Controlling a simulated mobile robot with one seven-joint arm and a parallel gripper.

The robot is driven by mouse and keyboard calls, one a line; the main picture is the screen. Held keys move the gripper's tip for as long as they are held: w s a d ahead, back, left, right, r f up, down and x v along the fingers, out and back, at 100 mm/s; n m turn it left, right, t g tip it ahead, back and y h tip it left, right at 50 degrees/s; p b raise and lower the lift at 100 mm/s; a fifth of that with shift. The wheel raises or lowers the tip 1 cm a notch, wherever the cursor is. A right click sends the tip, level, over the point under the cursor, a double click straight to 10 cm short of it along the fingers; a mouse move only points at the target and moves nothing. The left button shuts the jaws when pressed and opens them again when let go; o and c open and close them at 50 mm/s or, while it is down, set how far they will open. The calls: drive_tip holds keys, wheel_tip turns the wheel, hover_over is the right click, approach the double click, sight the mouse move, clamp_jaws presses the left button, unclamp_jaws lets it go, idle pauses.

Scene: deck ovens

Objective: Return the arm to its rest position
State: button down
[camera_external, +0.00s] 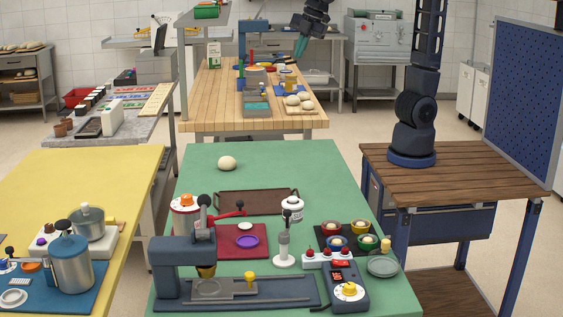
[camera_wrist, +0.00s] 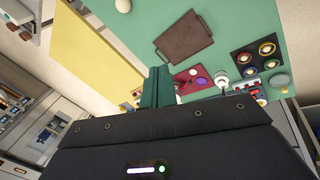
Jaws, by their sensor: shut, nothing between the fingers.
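My arm (camera_external: 415,110) stands on a dark base on the brown slatted wooden table at the right and rises out of the top of the external view. Its end comes back into view at the top middle, where my gripper (camera_external: 300,47) hangs with teal fingers pointing down. It is high in the air and touches nothing that I can see. In the wrist view my gripper (camera_wrist: 156,72) shows its teal fingers close together, shut and empty, above the green table (camera_wrist: 225,40). The middle of the arm is out of the picture.
The green table (camera_external: 330,190) holds a dough ball (camera_external: 227,163), a brown tray (camera_external: 232,201), a dark blue press (camera_external: 180,262) and several small bowls. A yellow table (camera_external: 100,175) stands left, a light wooden bench (camera_external: 205,95) behind. A blue pegboard (camera_external: 525,100) stands right of my arm.

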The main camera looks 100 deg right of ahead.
drive_tip(key=s+d+f+m, duration=0.4)
drive_tip(key=s+d+m, duration=0.2)
drive_tip(key=s, duration=0.5)
drive_tip(key=s+d+f+m, duration=0.4)
drive_tip(key=s+d+m, duration=0.2)
drive_tip(key=s+d, duration=0.4)
drive_tip(key=shift+s+d+t+y, duration=0.3)
drive_tip(key=shift+s+t+y, duration=0.1)
drive_tip(key=shift+s, duration=0.8)
drive_tip(key=shift+w+r, duration=0.1)
idle(0.6)
